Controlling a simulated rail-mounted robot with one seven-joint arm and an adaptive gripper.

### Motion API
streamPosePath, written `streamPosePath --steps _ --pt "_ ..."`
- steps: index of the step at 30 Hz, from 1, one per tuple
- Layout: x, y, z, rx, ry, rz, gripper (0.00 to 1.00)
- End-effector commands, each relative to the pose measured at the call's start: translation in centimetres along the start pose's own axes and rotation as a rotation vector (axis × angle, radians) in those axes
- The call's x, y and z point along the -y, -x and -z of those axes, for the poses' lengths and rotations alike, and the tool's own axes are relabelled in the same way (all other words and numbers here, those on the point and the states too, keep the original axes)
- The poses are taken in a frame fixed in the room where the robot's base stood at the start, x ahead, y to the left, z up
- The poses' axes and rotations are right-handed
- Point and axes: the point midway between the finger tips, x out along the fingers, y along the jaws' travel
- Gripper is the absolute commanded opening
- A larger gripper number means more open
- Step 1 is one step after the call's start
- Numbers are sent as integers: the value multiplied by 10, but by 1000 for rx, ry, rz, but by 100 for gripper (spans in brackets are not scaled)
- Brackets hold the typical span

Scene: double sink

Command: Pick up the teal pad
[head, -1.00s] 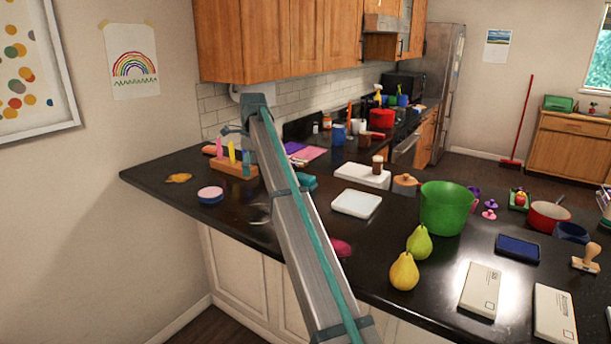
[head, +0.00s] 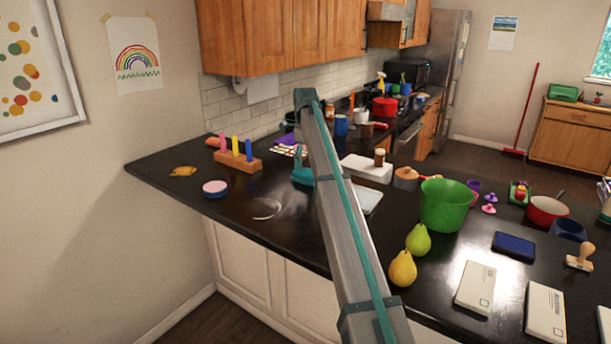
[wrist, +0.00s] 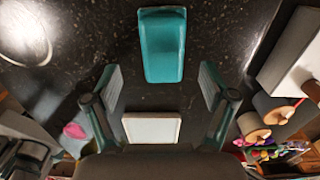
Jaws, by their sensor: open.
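The teal pad (head: 303,179) lies on the dark countertop beside the left edge of my arm in the head view. In the wrist view the teal pad (wrist: 163,48) is at the top centre, lengthwise away from me, with nothing on it. My gripper (wrist: 160,86) is open and empty in the wrist view. Its two fingers are spread to either side, and the pad lies beyond their tips, roughly centred between them and not touched. In the head view my arm hides the gripper.
A white square dish (wrist: 152,128) lies below the pad in the wrist view. A clear round dish (head: 266,208) lies front left of the pad, and a wooden peg stand (head: 238,161) stands behind left. A white board (head: 366,168) lies to its right.

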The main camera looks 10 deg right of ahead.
Motion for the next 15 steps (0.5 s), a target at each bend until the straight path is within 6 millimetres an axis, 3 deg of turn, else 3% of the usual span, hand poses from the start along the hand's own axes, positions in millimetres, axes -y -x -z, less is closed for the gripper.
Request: streamPosePath --steps 10,15 --pt "3 -41 0 -1 1 -1 83" --pt "3 -47 0 0 1 0 83"
